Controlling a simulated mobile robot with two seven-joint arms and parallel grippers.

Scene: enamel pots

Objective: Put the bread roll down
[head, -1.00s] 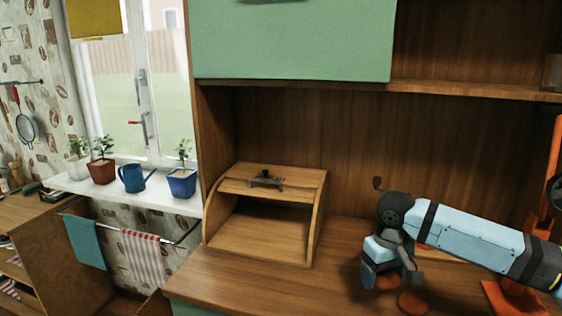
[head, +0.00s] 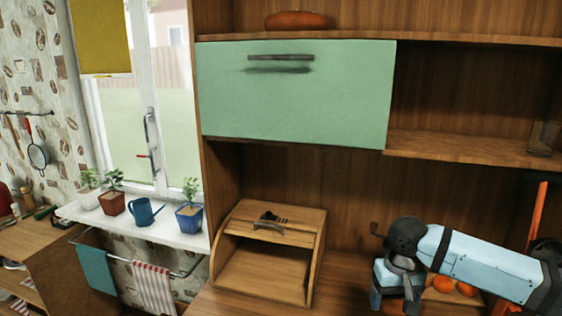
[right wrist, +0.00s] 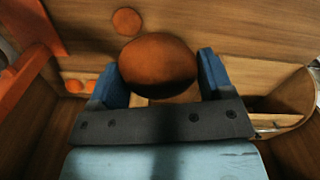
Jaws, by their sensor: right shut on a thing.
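The bread roll (right wrist: 158,62) is a round brown bun. In the right wrist view it sits between the two blue fingers of my right gripper (right wrist: 162,78), which is shut on it. In the head view my right gripper (head: 396,303) points down over the counter at the lower right, right of the wooden bread box. Its fingertips and the roll are mostly cut off by the bottom edge there. I cannot tell whether the roll touches the counter. My left gripper is not in view.
The open wooden bread box (head: 305,262) looks empty inside. Orange-brown rolls (head: 443,284) lie behind my right arm. Another round brown thing (right wrist: 127,21) lies beyond the held roll. An orange upright (head: 535,225) stands at right. A green cabinet door (head: 300,95) hangs above.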

